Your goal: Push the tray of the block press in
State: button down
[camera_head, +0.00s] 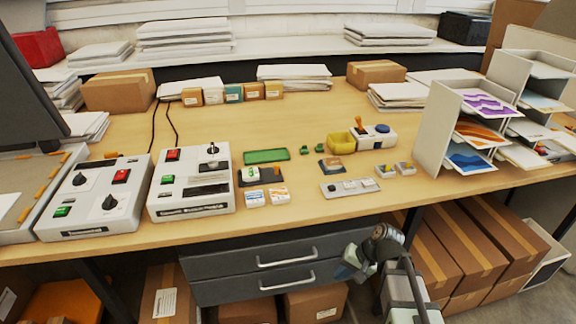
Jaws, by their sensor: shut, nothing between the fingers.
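I cannot tell for sure which object is the block press. One candidate is a small dark-based device (261,175) with white and orange parts, in the middle of the table right of the control boxes. Another is a white unit with a blue knob (381,130), farther back, with a yellow bin (341,143) at its left. No extended tray can be made out clearly on either. My gripper (350,266) is shut and empty, low in front of the table's front edge near the drawers, apart from everything on the table.
Two control boxes (192,200) stand at left. A green tray (266,156), a grey strip with knobs (350,187) and small labelled blocks (267,197) lie mid-table. A paper rack (436,131) stands at right. Drawers (240,265) hang below. Bare tabletop lies along the front edge.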

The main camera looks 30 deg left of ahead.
aim_at(245, 172)
jog(key=s+a+r+n+y, duration=0.1)
jog(key=s+a+r, duration=0.1)
jog(key=a+r, duration=0.65)
jog(key=s+a+r+n+y, duration=0.15)
jog(key=a+r, duration=0.45)
jog(key=r, duration=0.6)
jog(key=w+a+r+n+t, duration=0.1)
jog(key=w+a+r, duration=0.25)
jog(key=w, duration=0.65)
jog(key=w+a+r+n+t, duration=0.2)
jog(key=w+r, duration=0.2)
jog(key=w, duration=0.6)
jog(key=shift+m+g+h, duration=0.25)
jog(key=shift+g, duration=0.05)
jog(key=x, duration=0.9)
jog(key=shift+w+a+f, duration=0.2)
jog(key=shift+w+f, duration=0.05)
jog(key=shift+s+a+r, duration=0.1)
jog(key=shift+s+a, duration=0.65)
jog(key=shift+a, duration=0.1)
jog(key=shift+s+a, duration=0.45)
jog(key=shift+a, duration=0.2)
jog(key=shift+a, duration=0.1)
jog(key=s+a, duration=0.8)
jog(key=shift+s+a, duration=0.3)
jog(key=shift+s, duration=0.15)
